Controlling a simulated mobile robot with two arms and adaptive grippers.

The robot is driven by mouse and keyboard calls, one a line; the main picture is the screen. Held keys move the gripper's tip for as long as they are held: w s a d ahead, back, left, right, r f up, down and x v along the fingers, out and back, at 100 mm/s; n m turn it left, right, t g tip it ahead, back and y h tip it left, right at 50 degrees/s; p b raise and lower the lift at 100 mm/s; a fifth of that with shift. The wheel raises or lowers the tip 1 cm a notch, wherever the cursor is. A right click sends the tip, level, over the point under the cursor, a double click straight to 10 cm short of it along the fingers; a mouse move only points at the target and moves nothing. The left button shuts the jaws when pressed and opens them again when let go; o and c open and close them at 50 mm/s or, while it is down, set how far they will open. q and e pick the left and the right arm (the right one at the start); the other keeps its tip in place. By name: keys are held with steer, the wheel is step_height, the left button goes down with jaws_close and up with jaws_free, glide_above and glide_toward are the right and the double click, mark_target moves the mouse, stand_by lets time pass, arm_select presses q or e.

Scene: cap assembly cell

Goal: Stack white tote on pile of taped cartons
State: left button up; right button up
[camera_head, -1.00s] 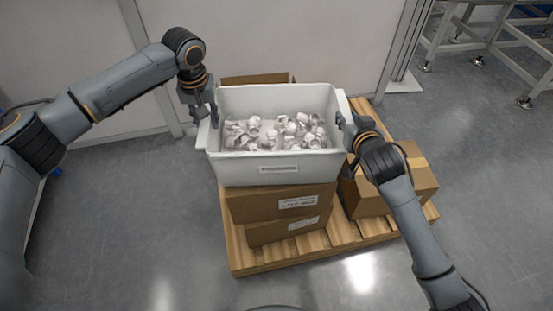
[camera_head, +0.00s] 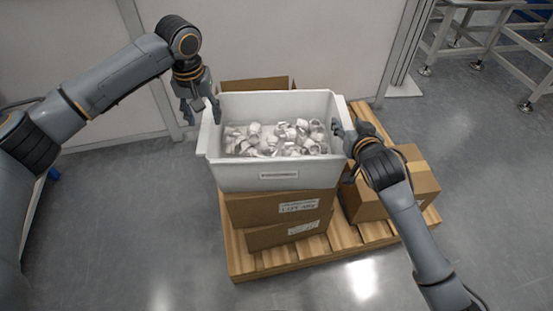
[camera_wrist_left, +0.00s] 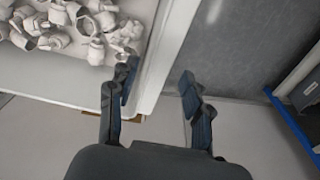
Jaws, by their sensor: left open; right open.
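The white tote (camera_head: 266,178) holds many small white caps and sits level on top of the stacked taped cartons (camera_head: 290,212). My left gripper (camera_head: 202,115) is open at the tote's left rim, a little above it. In the left wrist view the fingers (camera_wrist_left: 155,90) are spread, one over the tote's rim wall (camera_wrist_left: 160,60) and one outside it. My right gripper (camera_head: 345,140) is open by the tote's right rim; its exact contact there cannot be told.
The cartons stand on a wooden pallet (camera_head: 246,264). Another taped carton (camera_head: 412,185) sits on the pallet at the right, close to my right arm. A carton (camera_head: 256,84) shows behind the tote. A metal frame (camera_head: 480,30) stands at the back right. The floor in front is clear.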

steer(key=shift+s, duration=0.1)
arm_select(q)
step_height(320, 180, up, 8)
steer(key=shift+s, duration=0.45)
arm_select(e)
steer(key=v, duration=1.1)
steer(key=shift+s+r, duration=0.2)
steer(key=shift+s, duration=0.15)
arm_select(q)
steer(key=shift+f, duration=0.1)
